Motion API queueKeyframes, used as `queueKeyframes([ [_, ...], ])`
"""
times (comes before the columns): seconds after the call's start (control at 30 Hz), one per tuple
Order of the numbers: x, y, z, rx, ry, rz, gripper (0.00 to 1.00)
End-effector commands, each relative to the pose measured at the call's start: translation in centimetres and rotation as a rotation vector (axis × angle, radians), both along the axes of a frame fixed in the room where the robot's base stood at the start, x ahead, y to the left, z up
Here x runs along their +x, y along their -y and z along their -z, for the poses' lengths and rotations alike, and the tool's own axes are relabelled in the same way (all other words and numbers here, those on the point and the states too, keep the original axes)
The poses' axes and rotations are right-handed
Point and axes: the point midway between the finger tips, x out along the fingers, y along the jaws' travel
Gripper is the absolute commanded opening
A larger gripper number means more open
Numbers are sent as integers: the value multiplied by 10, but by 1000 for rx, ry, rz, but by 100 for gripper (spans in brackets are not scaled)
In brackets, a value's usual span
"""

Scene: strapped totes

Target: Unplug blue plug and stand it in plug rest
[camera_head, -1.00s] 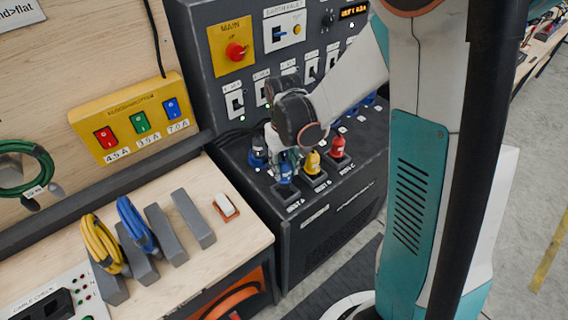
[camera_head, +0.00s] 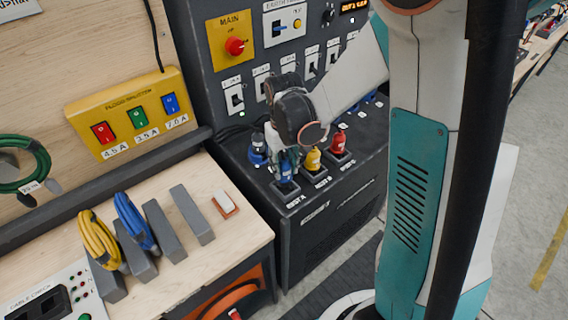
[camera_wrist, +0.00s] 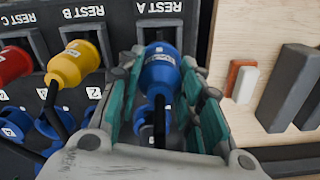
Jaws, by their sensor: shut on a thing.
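The blue plug (camera_head: 286,172) is upright at the plug rest marked REST A (camera_head: 287,190), at the left end of the rest row. In the wrist view the blue plug (camera_wrist: 160,72) sits between my finger pads, its head at the dark REST A opening (camera_wrist: 160,34) and its black cable toward me. I cannot tell whether it is fully down in the rest. My gripper (camera_head: 288,158) is shut on it from above; it also shows in the wrist view (camera_wrist: 160,100). The fingers partly hide the plug's sides.
A yellow plug (camera_head: 313,159) and a red plug (camera_head: 338,142) stand in the rests to the right. A dark blue connector (camera_head: 258,148) sits behind left. Blue sockets (camera_wrist: 15,122) line the panel. The wooden bench (camera_head: 225,235) holds grey blocks and cable coils.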

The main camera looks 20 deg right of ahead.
Motion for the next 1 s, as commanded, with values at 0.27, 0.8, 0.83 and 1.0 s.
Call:
queueKeyframes([
  [0.27,0,0,4,0,0,0,6],
  [0.8,0,0,12,0,0,0,6],
  [0.83,0,0,12,0,0,0,6],
  [1.0,0,0,14,0,0,0,6],
])
